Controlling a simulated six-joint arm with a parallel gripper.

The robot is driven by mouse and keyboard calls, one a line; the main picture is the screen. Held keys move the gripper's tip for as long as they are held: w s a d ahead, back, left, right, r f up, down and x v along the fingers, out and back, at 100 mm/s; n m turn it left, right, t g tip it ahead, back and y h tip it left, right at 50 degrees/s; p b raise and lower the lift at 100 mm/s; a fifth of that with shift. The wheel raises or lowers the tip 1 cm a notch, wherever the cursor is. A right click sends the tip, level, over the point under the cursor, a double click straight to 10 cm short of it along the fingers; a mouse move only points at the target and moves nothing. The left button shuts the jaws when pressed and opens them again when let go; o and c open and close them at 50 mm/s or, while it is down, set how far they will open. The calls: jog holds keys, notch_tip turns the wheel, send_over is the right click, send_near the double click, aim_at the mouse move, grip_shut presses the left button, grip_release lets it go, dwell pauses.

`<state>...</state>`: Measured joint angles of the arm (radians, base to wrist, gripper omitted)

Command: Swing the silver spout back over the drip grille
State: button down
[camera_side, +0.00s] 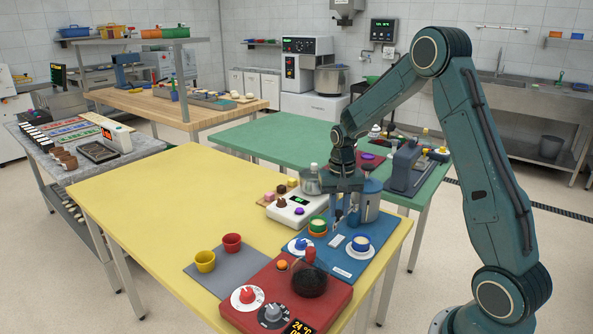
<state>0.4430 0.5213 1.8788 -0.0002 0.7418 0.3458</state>
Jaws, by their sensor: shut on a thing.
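My gripper (345,217) points down over the far part of the blue mat (319,262), in front of a blue and grey cylindrical unit (370,203). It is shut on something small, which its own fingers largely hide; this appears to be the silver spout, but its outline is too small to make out. The drip grille cannot be clearly picked out; it may be hidden behind the gripper. A blue cup on a white saucer (360,254) stands in front right of the gripper. A blue knob on a white disc (299,250) is in front left.
A green cup (318,226) and a white scale-like box (289,214) stand close left of the gripper. A red panel (258,314) with knobs and a dark round pot (309,282) is nearer. Red and yellow cups stand on a grey mat (211,281). The yellow table's left side (140,205) is clear.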

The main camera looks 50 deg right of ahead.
dwell(0.3)
jog(key=c, duration=1.3)
grip_release()
jog(key=shift+o, duration=0.2)
notch_tip(320, 180, up, 14)
jog(key=s+a+r+n+t, duration=0.3)
jog(key=s+a+r+n, duration=0.3)
jog(key=s+a, duration=0.5)
jog(key=s+a+n+t, duration=0.2)
jog(key=s+a+n, duration=0.1)
jog(key=s+a, duration=0.5)
jog(key=s, duration=0.3)
jog(key=shift+f+t, duration=0.3)
jog(key=shift+f, duration=0.1)
